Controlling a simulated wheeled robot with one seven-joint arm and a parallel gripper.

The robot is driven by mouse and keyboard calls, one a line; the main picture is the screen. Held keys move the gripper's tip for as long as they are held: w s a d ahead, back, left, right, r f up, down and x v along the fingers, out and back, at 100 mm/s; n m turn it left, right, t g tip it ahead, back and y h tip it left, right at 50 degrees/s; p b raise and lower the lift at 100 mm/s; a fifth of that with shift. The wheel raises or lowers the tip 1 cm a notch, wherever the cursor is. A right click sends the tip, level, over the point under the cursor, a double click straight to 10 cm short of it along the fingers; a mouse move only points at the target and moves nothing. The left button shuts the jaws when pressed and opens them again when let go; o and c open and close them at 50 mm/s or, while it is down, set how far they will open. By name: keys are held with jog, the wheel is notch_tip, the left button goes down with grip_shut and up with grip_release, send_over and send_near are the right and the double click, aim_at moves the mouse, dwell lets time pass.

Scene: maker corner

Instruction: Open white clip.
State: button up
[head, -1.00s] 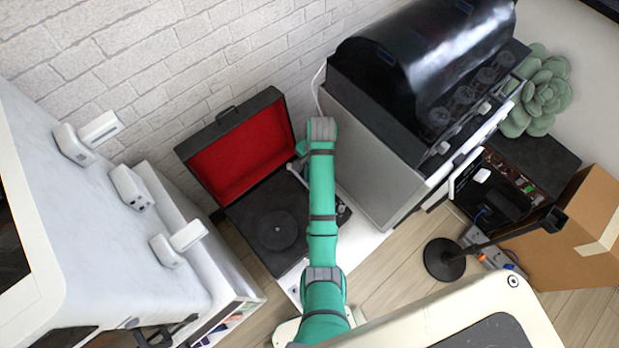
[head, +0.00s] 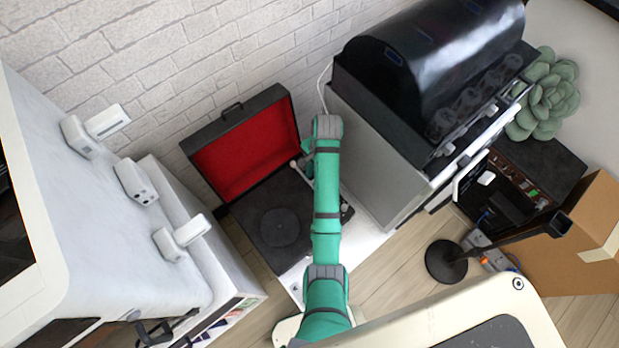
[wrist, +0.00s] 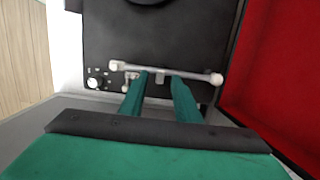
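A grey-sided machine with a black hood (head: 425,55) stands close right of my arm. The raised red lid (head: 245,150) is close on the left. White units (head: 135,182) sit on a white surface at left. A black stand (head: 446,262) and cardboard box (head: 570,255) are at right.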

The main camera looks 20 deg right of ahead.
jog(key=shift+a+t+h, duration=0.3)
jog(key=shift+h, duration=0.4)
jog(key=shift+s+a+f, duration=0.1)
jog(key=shift+a, duration=0.1)
jog(key=h, duration=0.1)
jog(key=t+h, duration=0.1)
jog(key=a+h, duration=0.1)
jog(key=h, duration=0.1)
jog(key=shift+s+f, duration=0.3)
jog(key=shift+s, duration=0.1)
jog(key=v, duration=1.1)
jog(key=shift+s+a+f+n+t, duration=1.45)
jog(key=shift+s+f+n+t, duration=1.45)
jog(key=shift+s+f+n, duration=0.85)
jog(key=s+a+r+n+t+y, duration=0.1)
jog(key=s+a+r+n+t, duration=0.1)
jog(key=s+r, duration=0.3)
jog(key=s+a+r+n+t+y, duration=0.2)
jog(key=s+a+r+n+t, duration=0.1)
jog(key=s, duration=0.7)
notch_tip(320, 180, up, 3)
jog(key=shift+a+f+t+y, duration=0.25)
jog(key=shift+a+t+y, duration=0.05)
jog(key=shift+a+t, duration=0.55)
